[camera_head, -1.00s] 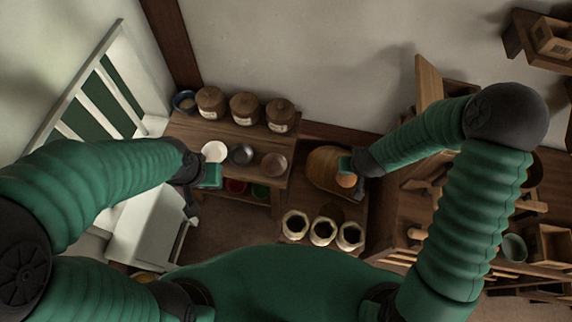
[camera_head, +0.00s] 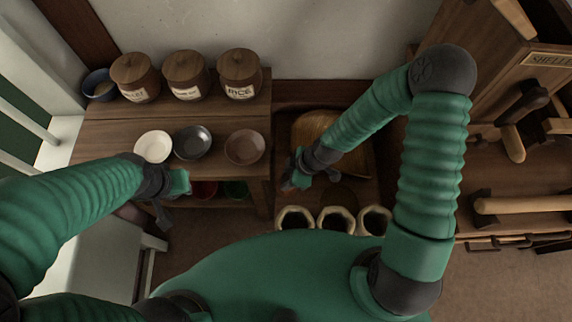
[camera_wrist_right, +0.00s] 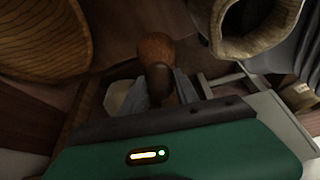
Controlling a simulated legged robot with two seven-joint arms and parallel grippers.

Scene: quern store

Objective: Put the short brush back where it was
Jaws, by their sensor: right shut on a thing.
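My right gripper (camera_head: 292,182) is shut on a brown, round-ended wooden piece, which I take to be the short brush (camera_wrist_right: 156,50). In the right wrist view this piece stands between the two grey fingers; its bristles cannot be made out.
The table (camera_head: 105,130) bears a white bowl (camera_head: 153,146), a dark bowl (camera_head: 192,142), a brown bowl (camera_head: 244,147) and lidded jars (camera_head: 185,75). Open sacks (camera_head: 336,220) stand below my right gripper.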

